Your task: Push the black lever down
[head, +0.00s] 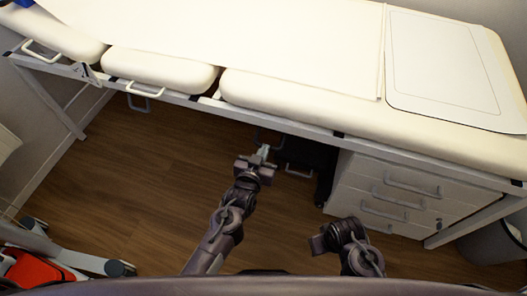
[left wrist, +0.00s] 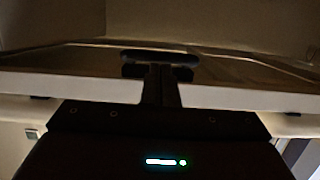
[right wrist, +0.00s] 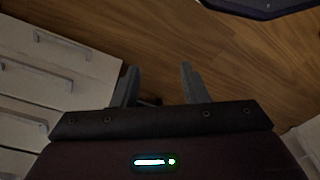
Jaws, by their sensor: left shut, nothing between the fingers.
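My left gripper (head: 263,152) is below the front edge of the examination table (head: 250,118). In the left wrist view its two fingers (left wrist: 161,82) are together and hold nothing. A dark flat bar (left wrist: 160,58) shows right at the fingertips in that view; it may be the black lever, but the picture is too dark to be sure or to tell whether they touch. No lever can be made out clearly in the head view. My right gripper (head: 318,242) is low in front of the drawers; in the right wrist view its fingers (right wrist: 158,84) are apart and empty.
A white drawer cabinet (head: 385,190) stands under the table on the right, beside a dark object (head: 308,153). A bin (head: 492,242) is at far right. A red and grey item (head: 45,272) lies at lower left. The wooden floor (head: 160,165) on the left is clear.

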